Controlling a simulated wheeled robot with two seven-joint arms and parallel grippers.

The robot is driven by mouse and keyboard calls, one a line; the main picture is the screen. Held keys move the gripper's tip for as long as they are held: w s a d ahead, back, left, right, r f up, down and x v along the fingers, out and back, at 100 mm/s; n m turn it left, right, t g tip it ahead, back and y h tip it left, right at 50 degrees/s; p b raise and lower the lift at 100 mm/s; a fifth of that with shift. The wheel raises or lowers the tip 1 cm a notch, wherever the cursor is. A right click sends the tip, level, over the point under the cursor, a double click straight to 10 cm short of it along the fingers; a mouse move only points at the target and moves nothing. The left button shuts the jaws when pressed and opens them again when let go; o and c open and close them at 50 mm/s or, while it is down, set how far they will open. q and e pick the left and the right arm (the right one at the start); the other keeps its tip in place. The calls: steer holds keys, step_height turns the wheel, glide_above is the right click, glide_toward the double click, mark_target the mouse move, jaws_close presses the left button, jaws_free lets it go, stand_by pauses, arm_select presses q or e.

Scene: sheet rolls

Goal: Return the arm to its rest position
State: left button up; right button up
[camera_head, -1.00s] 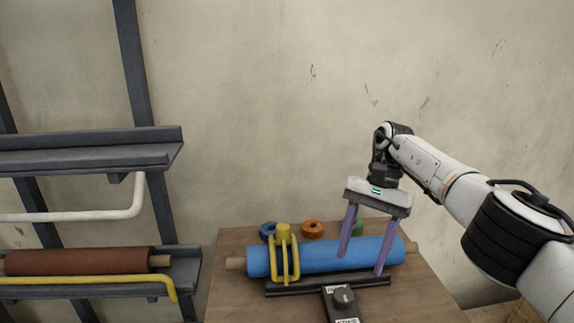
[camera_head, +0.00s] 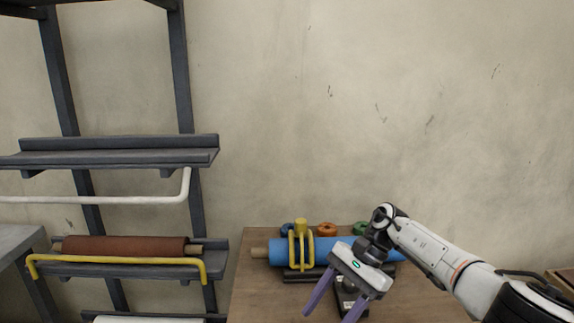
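My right gripper (camera_head: 335,304) hangs over the front of the wooden table (camera_head: 265,297), its two purple fingers spread apart with nothing between them. Its arm comes in from the right. The blue roll (camera_head: 340,246) lies across a dark cradle on the table, behind the gripper, which hides part of its front and right side. A yellow clamp-like frame (camera_head: 301,245) stands around the left part of the blue roll. My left gripper is not in view.
A dark shelf rack (camera_head: 188,90) stands at the left, with a brown roll (camera_head: 125,246) behind a yellow bar (camera_head: 120,260) and a white bar (camera_head: 100,200) above. Blue, orange (camera_head: 327,229) and green rings sit behind the blue roll. A dark device (camera_head: 347,290) is partly hidden by the gripper.

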steer(key=s+a+f+m+t+y, duration=0.2)
steer(key=s+a+m+t+y, duration=0.15)
steer(key=a+m+y, duration=0.45)
steer(key=s+a+f+m+t+y, duration=0.2)
steer(key=s+a+m+t+y, duration=0.15)
steer(key=a+m, duration=0.7)
steer(key=s+d+f+m+t+h, duration=0.2)
steer(key=d+f+m+t+h, duration=0.4)
steer(key=m, duration=0.8)
steer(key=s+d+f+m+t+h, duration=0.1)
steer(key=d+f+m+t+h, duration=0.35)
steer(key=d+m, duration=0.6)
steer(key=s+d+f+m+g+h, duration=0.2)
steer(key=s+d+f+m, duration=0.2)
steer(key=s+m, duration=0.4)
steer(key=s+d+f+m+g+h, duration=0.3)
steer(key=s+d+f+m, duration=0.2)
steer(key=s, duration=0.5)
steer(key=d+m, duration=0.2)
steer(key=m, duration=0.1)
steer(key=shift+s+f+m+g, duration=0.2)
steer(key=shift+m+g, duration=0.15)
steer(key=shift+m, duration=0.05)
